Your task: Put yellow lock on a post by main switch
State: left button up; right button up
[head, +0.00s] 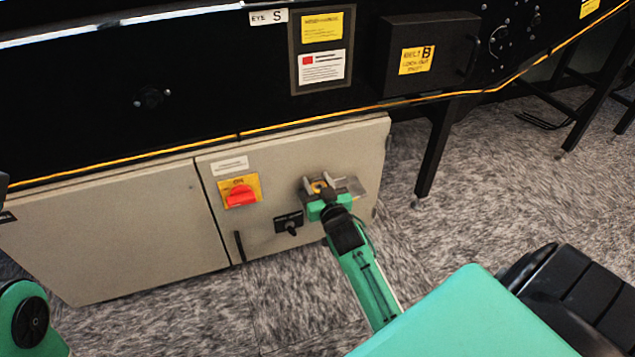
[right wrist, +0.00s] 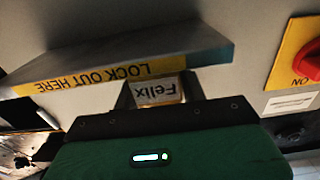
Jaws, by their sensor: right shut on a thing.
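My right gripper (head: 318,188) is at the front of the grey cabinet, right of the red main switch (head: 239,195) on its yellow plate. It is shut on the yellow lock (head: 319,187), of which little shows between the fingers. In the right wrist view the lock's label (right wrist: 157,91) reads "Felix", upside down, between the fingertips. A grey bracket (head: 352,186) is right beside the gripper; its yellow "LOCK OUT HERE" strip (right wrist: 110,77) shows in the right wrist view. I cannot make out the post or whether the lock touches it. My left gripper is out of view.
The grey cabinet (head: 120,230) hangs below the black conveyor frame (head: 200,70). A small black selector (head: 289,224) is below and left of the gripper. A dark table leg (head: 435,155) stands to the right. Carpet floor (head: 480,200) is open there.

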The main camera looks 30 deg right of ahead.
jog(key=shift+f, duration=0.4)
jog(key=o, duration=0.8)
jog(key=shift+c, duration=0.2)
jog(key=o, duration=0.4)
jog(key=shift+f, duration=0.1)
jog(key=shift+c, duration=0.2)
jog(key=shift+r, duration=0.2)
